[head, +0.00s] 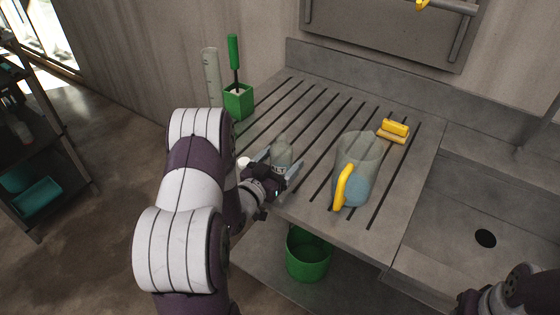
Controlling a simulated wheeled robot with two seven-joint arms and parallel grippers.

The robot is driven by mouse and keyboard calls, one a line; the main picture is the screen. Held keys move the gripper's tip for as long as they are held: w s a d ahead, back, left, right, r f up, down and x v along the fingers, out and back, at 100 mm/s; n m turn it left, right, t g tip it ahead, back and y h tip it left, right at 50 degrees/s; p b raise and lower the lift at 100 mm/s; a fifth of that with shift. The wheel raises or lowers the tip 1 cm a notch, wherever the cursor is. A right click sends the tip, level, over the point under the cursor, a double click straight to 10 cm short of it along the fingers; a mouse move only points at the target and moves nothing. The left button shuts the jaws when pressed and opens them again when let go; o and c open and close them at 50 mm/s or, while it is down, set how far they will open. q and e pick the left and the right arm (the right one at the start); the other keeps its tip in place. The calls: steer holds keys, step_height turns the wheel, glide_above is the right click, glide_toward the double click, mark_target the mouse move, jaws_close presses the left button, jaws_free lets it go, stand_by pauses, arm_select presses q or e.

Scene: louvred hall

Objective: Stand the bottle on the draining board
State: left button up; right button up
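The bottle (281,153) is small, clear and greyish, with a pale label. It appears upright on the near left part of the draining board (330,110), a grey slab with dark grooves. My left gripper (284,160) reaches in from the left with its fingers apart, one on each side of the bottle. A gap seems to show beside the bottle, so it looks open around it. The bottle's base is partly hidden by the gripper. Of my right arm only a dark part shows at the bottom right corner; its fingertips are out of frame.
A clear jug (364,148) with a yellow handle holds something blue, right of the bottle. A green holder (239,101) and a tall clear cylinder (211,75) stand at back left. The sink (470,215) is right; a green bucket (308,255) is below.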

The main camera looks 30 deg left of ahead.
arm_select(q)
steer(key=shift+r, duration=0.1)
steer(key=shift+s, duration=0.2)
steer(key=s, duration=1.1)
steer(key=shift+s+a+b, duration=0.3)
steer(key=shift+s+a, duration=0.05)
steer(key=shift+a, duration=0.05)
